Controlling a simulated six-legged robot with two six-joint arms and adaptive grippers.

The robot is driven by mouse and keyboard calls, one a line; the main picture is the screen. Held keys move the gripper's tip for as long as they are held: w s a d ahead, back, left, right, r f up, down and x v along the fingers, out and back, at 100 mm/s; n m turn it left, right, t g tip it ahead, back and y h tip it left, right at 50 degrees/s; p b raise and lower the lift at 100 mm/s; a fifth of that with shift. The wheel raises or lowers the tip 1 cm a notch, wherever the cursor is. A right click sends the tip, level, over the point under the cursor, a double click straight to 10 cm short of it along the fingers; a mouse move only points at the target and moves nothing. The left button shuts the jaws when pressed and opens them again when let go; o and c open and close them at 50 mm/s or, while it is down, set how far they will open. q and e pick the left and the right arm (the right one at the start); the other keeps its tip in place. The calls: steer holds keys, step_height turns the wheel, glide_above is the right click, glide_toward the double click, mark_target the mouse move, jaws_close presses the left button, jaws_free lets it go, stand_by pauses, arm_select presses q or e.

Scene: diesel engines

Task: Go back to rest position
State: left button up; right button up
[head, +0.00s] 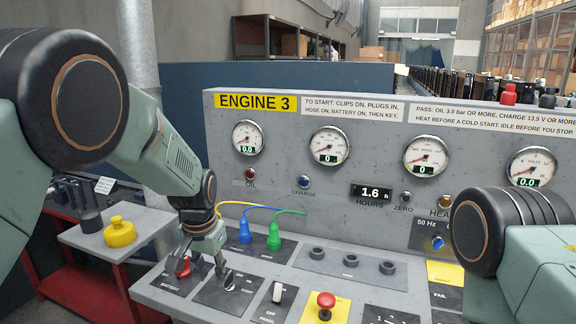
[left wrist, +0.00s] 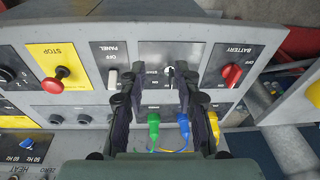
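My left gripper (head: 206,266) is over the left part of the grey control desk, low above the start key panel. Its two fingers stand apart, and nothing shows held between them. In the left wrist view the start key switch (left wrist: 168,72) appears between the fingertips; I cannot tell whether they touch it. The red battery switch (left wrist: 232,75) is beside the gripper; in the head view it shows at the left finger (head: 183,268). My right arm enters the head view at the right, but its gripper is out of view.
A blue plug (head: 245,232) and a green plug (head: 274,236) stand behind the left gripper with cables. The white panel switch (head: 278,292) and red stop button (head: 325,304) are to its right. The gauge panel (head: 300,175) rises behind. A yellow cap (head: 120,232) sits on a side shelf.

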arm_select(q)
steer(key=s+a+f+n+t+b, duration=0.1)
steer(key=s+a+f+b, duration=0.1)
steer(key=s+f, duration=0.35)
steer(key=s+a+f+n+b, duration=0.1)
steer(key=s+f+b, duration=0.15)
steer(key=f, duration=0.65)
steer(key=s+a+f+n+t+b, duration=0.1)
steer(key=s+a+f+b, duration=0.1)
steer(key=s+f, duration=0.45)
steer(key=s+f+g+b, duration=0.1)
steer(key=s+f+b, duration=0.2)
steer(key=s+f, duration=0.2)
steer(key=s+f+g+b, duration=0.1)
steer(key=s+f+b, duration=0.2)
steer(key=s, duration=0.9)
steer(key=s+f+g+b, duration=0.2)
steer(key=s+f+b, duration=0.1)
steer(key=s+f, duration=0.6)
steer(key=shift+a+n, duration=0.4)
steer(key=shift+a, duration=0.05)
steer(key=shift+s, duration=0.15)
